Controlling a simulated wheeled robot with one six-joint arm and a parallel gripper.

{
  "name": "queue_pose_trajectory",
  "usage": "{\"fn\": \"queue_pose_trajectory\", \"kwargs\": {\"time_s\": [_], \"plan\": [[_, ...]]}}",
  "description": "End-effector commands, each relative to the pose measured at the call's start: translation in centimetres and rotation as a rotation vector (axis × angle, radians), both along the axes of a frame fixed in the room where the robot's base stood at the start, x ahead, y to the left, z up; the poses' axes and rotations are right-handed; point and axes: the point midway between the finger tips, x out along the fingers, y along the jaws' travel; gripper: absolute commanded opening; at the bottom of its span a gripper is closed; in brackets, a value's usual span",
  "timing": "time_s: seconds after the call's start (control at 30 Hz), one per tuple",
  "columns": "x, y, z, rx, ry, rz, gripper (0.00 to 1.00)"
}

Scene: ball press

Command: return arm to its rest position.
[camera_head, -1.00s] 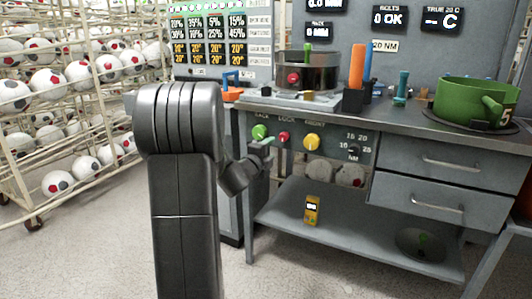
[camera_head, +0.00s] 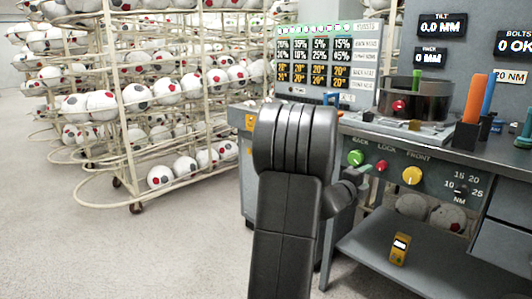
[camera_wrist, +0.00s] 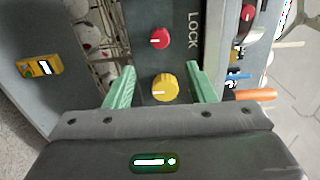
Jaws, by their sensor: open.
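My arm stands in the middle of the head view, its dark upper link in front of the workbench (camera_head: 455,155). My gripper shows in the wrist view (camera_wrist: 158,88), with two green fingers spread apart and nothing between them that they hold. Behind the gap lie a yellow knob (camera_wrist: 165,88) and a red knob (camera_wrist: 160,38) on the bench's front panel, beside the word LOCK. In the head view the gripper is small and mostly hidden behind my arm, close to the panel's green knob (camera_head: 356,158).
Wire racks (camera_head: 130,85) full of footballs stand at the left. A yellow handheld device (camera_head: 399,249) lies on the bench's lower shelf. A dark round pot (camera_head: 432,104), an orange upright (camera_head: 478,98) and a blue one (camera_head: 488,97) stand on top. The floor at left is clear.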

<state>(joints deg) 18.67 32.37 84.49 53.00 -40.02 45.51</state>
Motion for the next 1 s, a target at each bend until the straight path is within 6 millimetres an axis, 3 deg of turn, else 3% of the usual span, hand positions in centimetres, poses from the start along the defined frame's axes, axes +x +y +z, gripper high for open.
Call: {"fn": "queue_pose_trajectory", "kwargs": {"time_s": [0.5, 0.73, 1.0], "plan": [[6.0, -7.1, -0.1, -0.001, 0.000, -0.001, 0.50], [7.4, -8.6, 0.0, -0.002, 0.001, 0.000, 0.50], [7.7, -9.0, 0.0, -0.002, 0.001, 0.001, 0.50]]}}
